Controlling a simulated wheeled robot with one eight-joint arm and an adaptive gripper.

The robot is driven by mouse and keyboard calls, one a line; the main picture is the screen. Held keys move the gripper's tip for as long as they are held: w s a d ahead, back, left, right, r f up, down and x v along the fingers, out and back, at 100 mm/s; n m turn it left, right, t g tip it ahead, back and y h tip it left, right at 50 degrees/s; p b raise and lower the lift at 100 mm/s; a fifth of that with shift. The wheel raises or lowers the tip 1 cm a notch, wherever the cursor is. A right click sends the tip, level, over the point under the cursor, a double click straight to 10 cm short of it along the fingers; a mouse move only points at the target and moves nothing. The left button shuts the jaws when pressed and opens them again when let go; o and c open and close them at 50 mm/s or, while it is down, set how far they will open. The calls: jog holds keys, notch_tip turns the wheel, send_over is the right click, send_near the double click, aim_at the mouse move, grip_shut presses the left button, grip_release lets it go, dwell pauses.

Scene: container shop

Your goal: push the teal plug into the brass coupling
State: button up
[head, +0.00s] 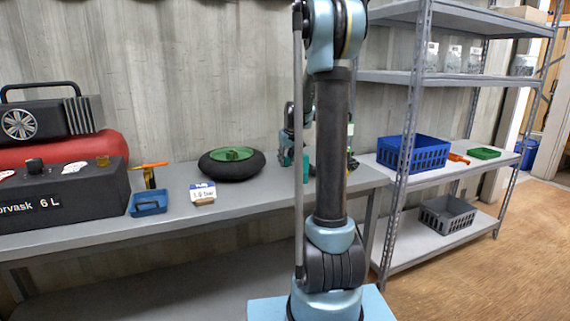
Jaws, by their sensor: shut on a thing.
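My gripper (292,140) is partly in view above the middle of the bench, mostly behind my upright arm. A teal thing (305,160) shows at its lower end, partly covered by my arm. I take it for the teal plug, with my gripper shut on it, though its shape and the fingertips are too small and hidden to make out. A brass fitting (150,178) with an orange lever stands on the bench at left. It may be the brass coupling, but I cannot tell for sure.
The grey bench (250,196) holds a black tyre (216,170) with a green hub, a blue tray (148,208), a small sign (203,190) and a red compressor tank (70,150). A metal shelf (395,180) with a blue crate (412,154) stands at right. The bench front is mostly clear.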

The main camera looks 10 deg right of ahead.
notch_tip(320, 180, up, 10)
jog(key=shift+f, duration=0.1)
dwell(0.4)
